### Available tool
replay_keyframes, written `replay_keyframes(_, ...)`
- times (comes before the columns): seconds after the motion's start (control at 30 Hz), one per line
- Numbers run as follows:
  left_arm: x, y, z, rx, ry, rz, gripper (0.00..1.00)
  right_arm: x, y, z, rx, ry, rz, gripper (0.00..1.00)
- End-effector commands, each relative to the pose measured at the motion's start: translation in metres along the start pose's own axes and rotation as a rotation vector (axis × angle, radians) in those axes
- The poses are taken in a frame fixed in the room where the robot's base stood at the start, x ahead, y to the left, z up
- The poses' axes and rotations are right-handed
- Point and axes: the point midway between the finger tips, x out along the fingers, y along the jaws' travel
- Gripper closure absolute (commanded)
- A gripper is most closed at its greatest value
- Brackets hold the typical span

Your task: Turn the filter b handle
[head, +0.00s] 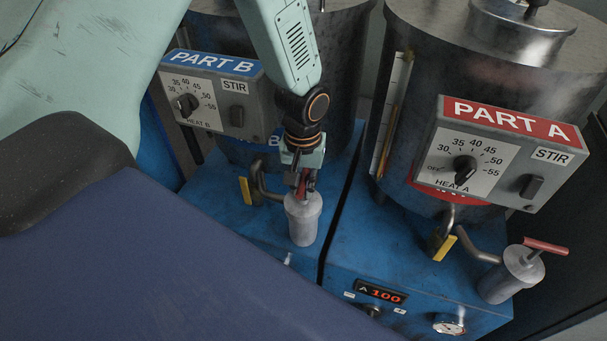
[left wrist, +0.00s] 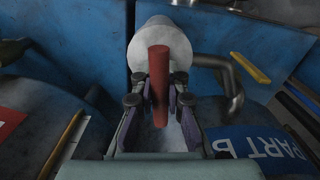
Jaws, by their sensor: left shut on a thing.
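The filter b handle is a red bar on top of a grey cylindrical filter (head: 303,220) in front of the PART B tank. In the head view my left gripper (head: 304,184) points down onto it and mostly hides the handle. In the left wrist view the red handle (left wrist: 158,80) lies between the two fingers of my left gripper (left wrist: 158,105), which is shut on it. The grey filter body (left wrist: 160,45) shows behind the handle. My right gripper is in neither view.
The PART B control box (head: 215,92) is left of my left arm. The PART A box (head: 500,150) and another grey filter (head: 512,275) with a red handle (head: 545,246) stand at the right. A bent pipe and yellow lever (head: 245,190) sit close beside filter b.

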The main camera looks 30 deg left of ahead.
Motion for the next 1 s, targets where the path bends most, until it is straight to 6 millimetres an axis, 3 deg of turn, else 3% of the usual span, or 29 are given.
replay_keyframes(0.1, -0.004, 0.000, 0.000, 0.079, -0.001, -0.001, 1.00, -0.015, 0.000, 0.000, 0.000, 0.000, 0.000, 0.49)
replay_keyframes(0.4, -0.002, 0.000, -0.002, 0.220, 0.002, 0.000, 1.00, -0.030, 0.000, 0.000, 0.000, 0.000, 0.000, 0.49)
replay_keyframes(1.0, -0.001, 0.001, -0.003, 0.262, 0.006, 0.001, 1.00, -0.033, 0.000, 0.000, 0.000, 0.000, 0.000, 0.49)
